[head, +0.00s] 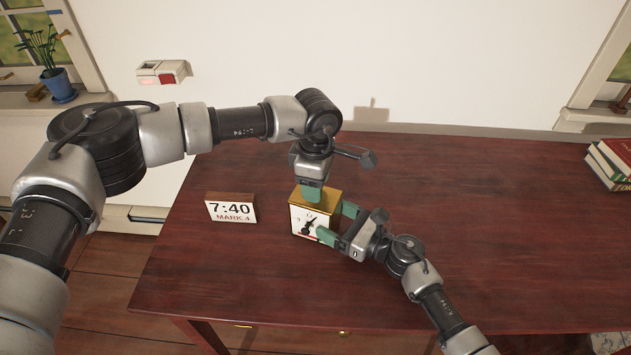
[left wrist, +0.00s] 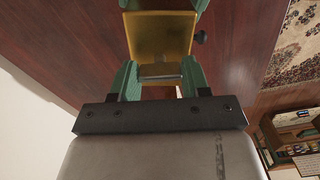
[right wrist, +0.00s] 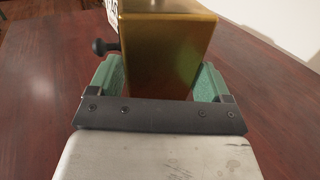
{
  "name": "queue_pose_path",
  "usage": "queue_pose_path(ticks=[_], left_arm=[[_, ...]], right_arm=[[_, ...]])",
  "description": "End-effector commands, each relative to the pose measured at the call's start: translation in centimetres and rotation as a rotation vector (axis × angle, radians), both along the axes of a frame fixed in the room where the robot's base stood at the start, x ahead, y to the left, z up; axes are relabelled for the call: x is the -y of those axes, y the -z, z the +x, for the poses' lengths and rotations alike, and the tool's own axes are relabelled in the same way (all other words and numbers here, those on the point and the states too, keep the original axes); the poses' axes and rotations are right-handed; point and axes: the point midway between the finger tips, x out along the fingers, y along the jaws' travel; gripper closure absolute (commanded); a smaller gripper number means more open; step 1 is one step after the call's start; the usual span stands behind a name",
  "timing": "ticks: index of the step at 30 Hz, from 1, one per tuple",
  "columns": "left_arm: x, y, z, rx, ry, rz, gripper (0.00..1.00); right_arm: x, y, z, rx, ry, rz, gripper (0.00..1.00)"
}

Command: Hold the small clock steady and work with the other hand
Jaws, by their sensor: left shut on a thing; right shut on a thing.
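The small clock (head: 315,198) is a gold box with a pale dial face and a black knob in front; it stands upright on the table (head: 440,180). My left gripper (head: 311,192) comes down from above and is shut on the clock's upper part; its green fingers also show in the left wrist view (left wrist: 158,78). My right gripper (head: 338,222) reaches in from the right and is shut on the clock's body, one finger at the front and one at the back. In the right wrist view the gold side (right wrist: 165,50) sits between its fingers, with the knob (right wrist: 103,47) sticking out left.
Books (head: 610,165) lie at the table's right edge. A wall box with a red switch (head: 164,73) and a potted plant (head: 57,84) are at the back left. The table's right side is mostly clear.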

Motion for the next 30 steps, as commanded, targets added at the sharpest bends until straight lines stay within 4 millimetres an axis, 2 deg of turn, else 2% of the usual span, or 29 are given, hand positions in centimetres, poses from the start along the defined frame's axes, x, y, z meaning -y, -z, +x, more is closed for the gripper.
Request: queue_pose_path(ticks=[14, 15, 20, 30], left_arm=[[0.04, -0.14, 0.03, 0.002, 0.016, -0.002, 0.77], [0.04, -0.14, 0.03, 0.002, 0.016, -0.002, 0.52], [0.04, -0.10, 0.02, 0.001, 0.015, -0.001, 0.28], [0.02, -0.41, 0.03, 0.001, 0.015, 0.000, 0.28]], right_arm=[[0.07, 0.08, 0.02, -0.002, 0.002, -0.001, 0.51], [0.07, 0.08, 0.02, -0.002, 0.002, -0.001, 0.51], [0.07, 0.08, 0.02, -0.002, 0.002, -0.001, 0.51], [0.06, 0.07, 0.01, -0.002, 0.001, -0.001, 0.51]])
